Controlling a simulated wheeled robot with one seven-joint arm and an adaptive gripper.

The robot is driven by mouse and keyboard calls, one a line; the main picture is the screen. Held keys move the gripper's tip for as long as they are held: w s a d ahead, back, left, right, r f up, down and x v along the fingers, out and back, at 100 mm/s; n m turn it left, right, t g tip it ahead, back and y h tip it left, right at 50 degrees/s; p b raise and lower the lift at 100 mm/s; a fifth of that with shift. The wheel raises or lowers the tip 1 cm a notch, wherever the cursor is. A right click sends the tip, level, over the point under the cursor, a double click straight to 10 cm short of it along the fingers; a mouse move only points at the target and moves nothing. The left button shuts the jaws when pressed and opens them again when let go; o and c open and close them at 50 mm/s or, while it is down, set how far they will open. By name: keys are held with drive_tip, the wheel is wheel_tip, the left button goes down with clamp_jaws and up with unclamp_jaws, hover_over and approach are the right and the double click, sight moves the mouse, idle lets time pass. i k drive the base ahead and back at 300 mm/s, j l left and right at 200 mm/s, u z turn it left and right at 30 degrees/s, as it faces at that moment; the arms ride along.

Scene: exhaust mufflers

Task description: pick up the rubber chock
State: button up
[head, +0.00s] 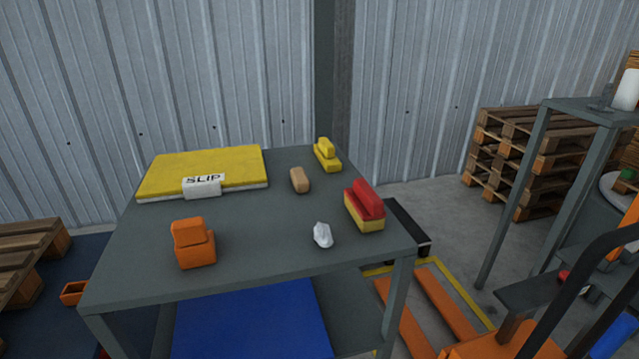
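Several block-like things lie on a grey table (262,240), and I cannot tell for sure which is the rubber chock. An orange stepped block (194,244) sits at the front left. A smaller yellow stepped block (327,156) sits at the back right. A red-topped block with a yellow base (365,207) sits near the right edge. A small tan block (300,180) lies near the middle. All stand apart from one another. My gripper is not in view.
A yellow pad (205,165) with a white label reading "SLIP" lies at the back left. A crumpled whitish piece (323,235) lies near the front right. Stacked wooden pallets (520,150) and orange equipment (490,343) stand to the right. The table's front middle is bare.

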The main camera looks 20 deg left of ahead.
sight(194, 246)
drive_tip(key=j+u, duration=0.15)
drive_tip(key=u, duration=0.25)
drive_tip(key=i+j+u, duration=0.1)
drive_tip(key=u, duration=0.3)
drive_tip(key=i+j+u, duration=0.1)
drive_tip(key=u, duration=0.35)
drive_tip(key=l+u, duration=1)
